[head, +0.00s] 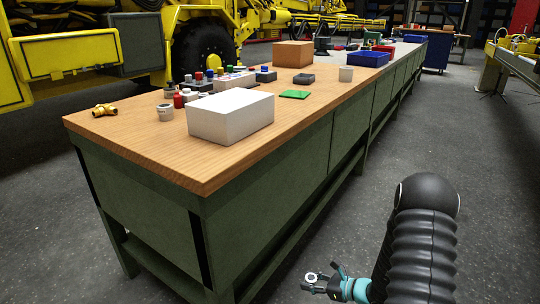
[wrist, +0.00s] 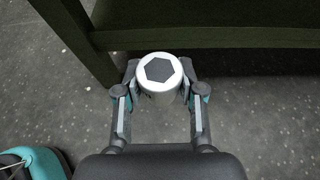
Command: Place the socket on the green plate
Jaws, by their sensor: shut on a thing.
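The socket (wrist: 160,72) is a pale metal cylinder with a dark hexagonal opening. In the wrist view it sits between the fingertips of my gripper (wrist: 158,84), which is shut on it. In the head view my gripper (head: 322,282) is at the bottom, low beside the bench and over the floor, with the socket (head: 311,277) showing as a small ring. The green plate (head: 294,94) lies flat on the wooden bench top, behind and to the right of a white box. Nothing is seen on the plate. My gripper is well apart from it.
The workbench (head: 300,165) stands between my gripper and the plate, its edge above the gripper.

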